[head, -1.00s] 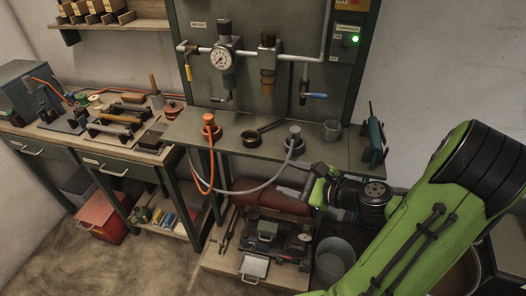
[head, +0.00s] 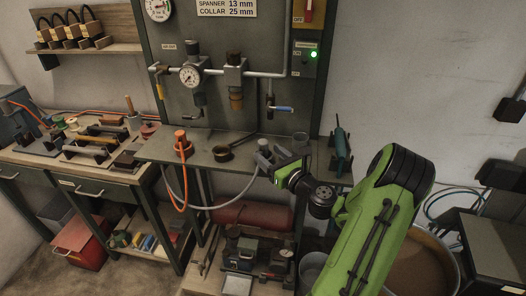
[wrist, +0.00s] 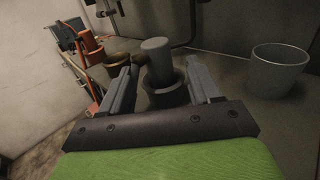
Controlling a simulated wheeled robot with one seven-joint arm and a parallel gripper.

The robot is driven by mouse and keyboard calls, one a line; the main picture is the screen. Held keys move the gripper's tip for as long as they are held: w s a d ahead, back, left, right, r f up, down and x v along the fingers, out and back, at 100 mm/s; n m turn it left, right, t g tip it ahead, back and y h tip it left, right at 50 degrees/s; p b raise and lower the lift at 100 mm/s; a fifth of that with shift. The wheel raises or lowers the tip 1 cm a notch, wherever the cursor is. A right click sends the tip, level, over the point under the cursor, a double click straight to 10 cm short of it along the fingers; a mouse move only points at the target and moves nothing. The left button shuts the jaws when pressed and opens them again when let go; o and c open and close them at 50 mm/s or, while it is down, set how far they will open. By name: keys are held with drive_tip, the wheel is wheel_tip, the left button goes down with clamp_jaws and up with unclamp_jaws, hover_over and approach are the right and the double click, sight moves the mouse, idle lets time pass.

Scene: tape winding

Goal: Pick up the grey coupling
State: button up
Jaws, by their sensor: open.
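The grey coupling (head: 264,146) stands upright on the narrow shelf below the gauge panel, with a grey hose hanging from it. In the wrist view the coupling (wrist: 158,62) is a grey cylinder with a wider dark collar at its base. My gripper (head: 277,161) is open at the shelf's front edge, close to the coupling. In the wrist view my gripper's two fingers (wrist: 165,80) stand left and right of the coupling, with gaps showing. I cannot tell whether the fingertips are level with its body.
The orange coupling (head: 183,143) with an orange hose and a dark ring (head: 222,153) stand left on the shelf (head: 205,158). A grey cup (head: 300,139) and a teal tool (head: 341,148) stand to the right. A metal pipe with valves runs above.

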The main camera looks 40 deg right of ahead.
sight(266, 152)
drive_tip(key=w, duration=0.4)
drive_tip(key=shift+d, duration=0.2)
drive_tip(key=c, duration=1.1)
wheel_tip(266, 152, up, 18)
drive_tip(key=p, duration=0.8)
